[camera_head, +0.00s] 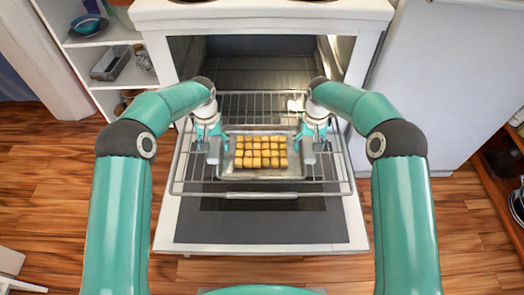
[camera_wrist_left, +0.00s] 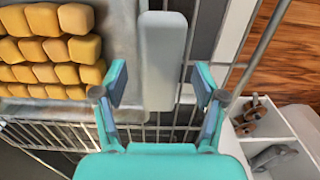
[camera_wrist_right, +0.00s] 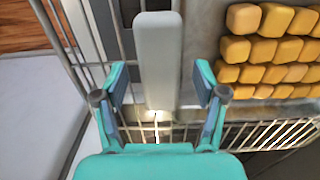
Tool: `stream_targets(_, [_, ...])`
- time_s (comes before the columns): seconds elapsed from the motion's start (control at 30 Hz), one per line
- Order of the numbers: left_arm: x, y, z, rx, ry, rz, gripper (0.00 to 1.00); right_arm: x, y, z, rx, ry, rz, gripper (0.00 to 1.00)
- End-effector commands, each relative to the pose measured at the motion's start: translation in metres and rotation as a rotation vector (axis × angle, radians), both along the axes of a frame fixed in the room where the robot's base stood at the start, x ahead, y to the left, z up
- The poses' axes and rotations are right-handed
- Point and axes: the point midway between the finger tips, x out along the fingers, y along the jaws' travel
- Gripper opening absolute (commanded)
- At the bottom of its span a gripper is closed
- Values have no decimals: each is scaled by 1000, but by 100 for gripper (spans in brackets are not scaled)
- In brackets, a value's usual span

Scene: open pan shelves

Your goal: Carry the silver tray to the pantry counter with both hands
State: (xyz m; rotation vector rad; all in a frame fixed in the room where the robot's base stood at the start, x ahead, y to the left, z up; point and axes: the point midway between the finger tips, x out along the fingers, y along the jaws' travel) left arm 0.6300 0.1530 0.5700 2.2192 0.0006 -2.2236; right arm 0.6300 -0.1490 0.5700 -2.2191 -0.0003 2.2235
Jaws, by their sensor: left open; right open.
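The silver tray (camera_head: 262,175) lies on the pulled-out oven rack and holds rows of golden, blocky pieces (camera_head: 261,152). Its bare metal also shows in the left wrist view (camera_wrist_left: 119,40) and the right wrist view (camera_wrist_right: 205,45). A pale grey handle bar stands at each end, one on the left (camera_wrist_left: 163,60) and one on the right (camera_wrist_right: 158,60). My left gripper (camera_head: 210,136) is open, with its fingers either side of the left handle. My right gripper (camera_head: 314,136) is open, with its fingers either side of the right handle. Gaps show between fingers and handles.
The oven door (camera_head: 262,226) is folded down under the wire rack (camera_head: 335,180), and the oven cavity (camera_head: 260,72) is open behind. A white shelf unit (camera_head: 105,42) stands on the left, a white cabinet (camera_head: 440,90) on the right.

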Motion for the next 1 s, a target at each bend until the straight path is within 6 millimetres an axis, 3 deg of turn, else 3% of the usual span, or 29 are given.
stream_targets(0.43, [0,0,-8,0,-1,0,71,0,0,-9,0,-1,1,71])
stream_targets(0.83, [0,0,-8,0,-1,0,4,0,1,-8,0,-1,1,4])
stream_targets(0.87, [0,0,-8,0,-1,0,0,0,1,-8,0,-1,1,0])
stream_targets(1.0, [0,0,-8,0,-1,0,0,0,1,-8,0,-1,1,0])
